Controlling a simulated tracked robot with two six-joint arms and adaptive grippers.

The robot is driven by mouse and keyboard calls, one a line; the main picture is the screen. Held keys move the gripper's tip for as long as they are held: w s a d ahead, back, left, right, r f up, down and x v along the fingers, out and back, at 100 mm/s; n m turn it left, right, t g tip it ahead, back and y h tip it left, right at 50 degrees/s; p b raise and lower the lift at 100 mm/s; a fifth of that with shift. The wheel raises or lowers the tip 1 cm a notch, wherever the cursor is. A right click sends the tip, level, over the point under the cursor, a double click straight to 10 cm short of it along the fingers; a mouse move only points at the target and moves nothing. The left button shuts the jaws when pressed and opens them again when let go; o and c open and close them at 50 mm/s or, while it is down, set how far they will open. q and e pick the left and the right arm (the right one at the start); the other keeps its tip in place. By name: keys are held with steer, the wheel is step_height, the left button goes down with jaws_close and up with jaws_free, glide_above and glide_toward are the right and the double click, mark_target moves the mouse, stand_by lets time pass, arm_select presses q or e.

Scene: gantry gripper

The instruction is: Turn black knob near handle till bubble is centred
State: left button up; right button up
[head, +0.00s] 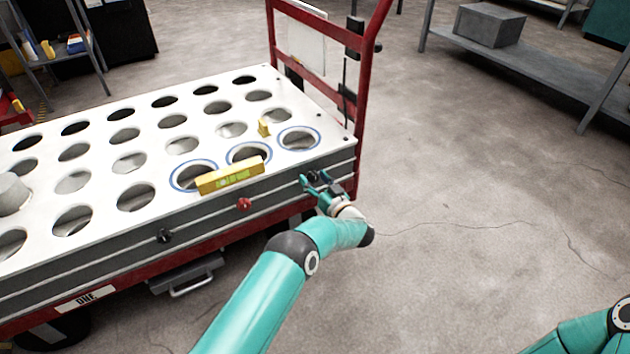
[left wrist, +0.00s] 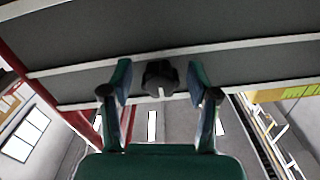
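My left gripper (head: 313,184) is at the cart's side edge near its right corner, fingers open. In the left wrist view the open fingers (left wrist: 160,88) stand either side of a black knob (left wrist: 160,76) with a white mark; I see gaps between it and both fingers. In the head view this knob (head: 312,177) is partly hidden by the gripper. A yellow spirit level (head: 230,176) lies on the white perforated top (head: 100,112); its bubble is too small to judge. A second small yellow level (head: 264,127) sits farther back. My right gripper is out of view.
A red knob (head: 244,204) and another black knob (head: 164,236) sit farther left along the same side. The cart's red push handle (head: 362,70) rises at the right end. The floor right of the cart is clear up to a grey shelf (head: 530,75).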

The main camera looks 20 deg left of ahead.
arm_select(q)
steer(key=c, duration=0.9)
steer(key=shift+n, duration=0.3)
